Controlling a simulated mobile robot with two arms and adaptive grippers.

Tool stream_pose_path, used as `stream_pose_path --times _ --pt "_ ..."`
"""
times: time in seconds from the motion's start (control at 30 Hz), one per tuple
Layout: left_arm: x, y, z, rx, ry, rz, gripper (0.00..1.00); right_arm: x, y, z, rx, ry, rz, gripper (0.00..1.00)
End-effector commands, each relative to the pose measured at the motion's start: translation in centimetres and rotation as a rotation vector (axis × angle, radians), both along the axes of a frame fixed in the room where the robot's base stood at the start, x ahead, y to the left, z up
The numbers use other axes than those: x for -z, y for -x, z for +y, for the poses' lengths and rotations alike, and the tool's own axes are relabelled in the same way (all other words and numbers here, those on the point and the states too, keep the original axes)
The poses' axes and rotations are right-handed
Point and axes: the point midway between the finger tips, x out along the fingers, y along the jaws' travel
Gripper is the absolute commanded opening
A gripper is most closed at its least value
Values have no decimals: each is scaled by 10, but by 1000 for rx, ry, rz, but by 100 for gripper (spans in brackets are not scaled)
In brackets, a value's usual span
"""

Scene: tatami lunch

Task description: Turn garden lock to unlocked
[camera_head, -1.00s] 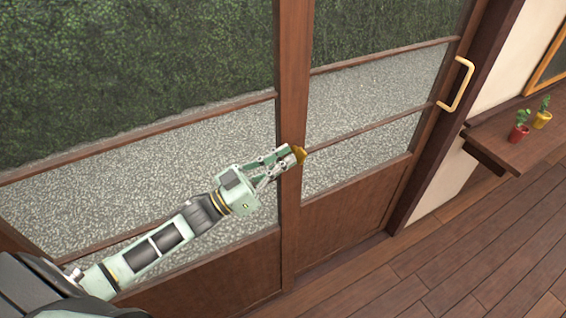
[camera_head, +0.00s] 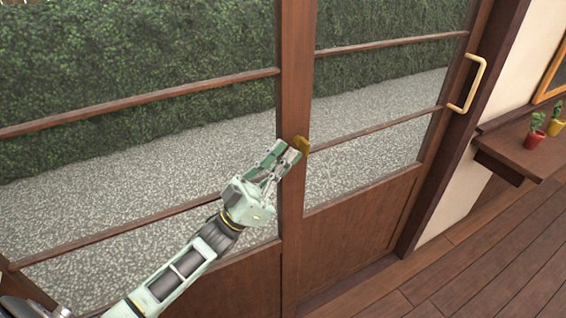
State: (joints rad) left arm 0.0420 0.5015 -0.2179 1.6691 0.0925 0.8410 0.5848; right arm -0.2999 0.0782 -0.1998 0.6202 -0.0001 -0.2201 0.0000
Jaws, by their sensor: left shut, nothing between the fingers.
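The garden lock is a small brass-yellow piece (camera_head: 301,145) on the dark wooden stile (camera_head: 293,210) where the two sliding door panels meet. My left gripper (camera_head: 287,152) is shut and empty, its fingertips right beside the lock on its left. I cannot tell whether they touch it. The fingers hide part of the lock's left side, and its exact turn position is too small to read. My right gripper does not show.
A brass pull handle (camera_head: 467,84) sits on the right door panel. A wooden wall shelf (camera_head: 512,151) at the right holds a red pot (camera_head: 535,138) and a yellow pot (camera_head: 556,126) with cacti. The plank floor (camera_head: 480,262) is clear.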

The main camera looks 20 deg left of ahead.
Motion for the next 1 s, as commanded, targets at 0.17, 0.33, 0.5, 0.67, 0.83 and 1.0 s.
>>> stream_pose_path --times 0.17,0.33,0.5,0.67,0.83,1.0 --pt "5 -1 -1 0 19 -22 0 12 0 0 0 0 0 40" --pt "3 -1 -2 1 25 -29 0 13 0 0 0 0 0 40" --pt "3 -1 -2 1 24 -28 0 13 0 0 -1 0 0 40" --pt "3 -1 -2 1 24 -27 0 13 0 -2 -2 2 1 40" --pt "11 4 2 0 23 -25 0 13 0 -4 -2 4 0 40" --pt "34 20 16 -1 23 -23 0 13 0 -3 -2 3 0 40"
